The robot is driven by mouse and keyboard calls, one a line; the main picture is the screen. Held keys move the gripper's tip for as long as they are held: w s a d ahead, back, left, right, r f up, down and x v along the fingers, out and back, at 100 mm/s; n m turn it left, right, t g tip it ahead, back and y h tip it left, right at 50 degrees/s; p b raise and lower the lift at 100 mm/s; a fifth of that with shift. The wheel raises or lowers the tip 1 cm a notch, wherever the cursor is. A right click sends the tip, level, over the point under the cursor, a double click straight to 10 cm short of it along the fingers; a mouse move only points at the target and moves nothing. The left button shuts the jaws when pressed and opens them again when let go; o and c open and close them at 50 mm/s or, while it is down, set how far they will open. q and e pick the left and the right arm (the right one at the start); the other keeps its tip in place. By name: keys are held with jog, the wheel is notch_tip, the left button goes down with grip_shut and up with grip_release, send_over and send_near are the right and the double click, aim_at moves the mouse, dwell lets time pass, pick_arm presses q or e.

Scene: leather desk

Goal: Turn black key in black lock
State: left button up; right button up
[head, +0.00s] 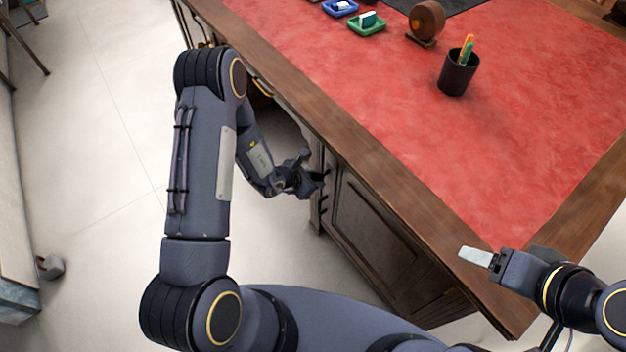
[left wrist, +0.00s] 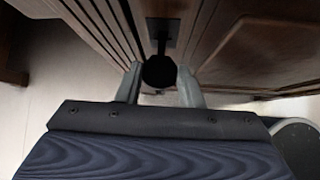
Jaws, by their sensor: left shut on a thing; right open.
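The black key (left wrist: 159,72) shows in the left wrist view as a dark round head between my left gripper's fingers. Behind it is the black lock (left wrist: 163,28), a dark plate on the wooden desk front. My left gripper (left wrist: 159,88) is shut on the key; in the head view it (head: 318,178) is at the desk's side, below the top edge. My right gripper (head: 476,257) is open and empty above the desk's near edge.
The desk's red leather top (head: 480,140) holds a pen cup (head: 458,72), a green tray (head: 367,27), a blue tray (head: 340,8) and a wooden round object (head: 426,22). A panelled cabinet door (head: 375,225) is below the edge.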

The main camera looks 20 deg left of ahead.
pick_arm(q)
jog(key=shift+s+d+f+m+t+y+b, duration=0.15)
jog(key=shift+m+t+y+b, duration=0.25)
jog(key=shift+b, duration=0.9)
pick_arm(e)
jog(key=shift+f, duration=1.45)
pick_arm(q)
jog(key=shift+b, duration=0.3)
pick_arm(e)
jog(key=shift+f, duration=0.3)
pick_arm(q)
jog(key=shift+y, duration=0.3)
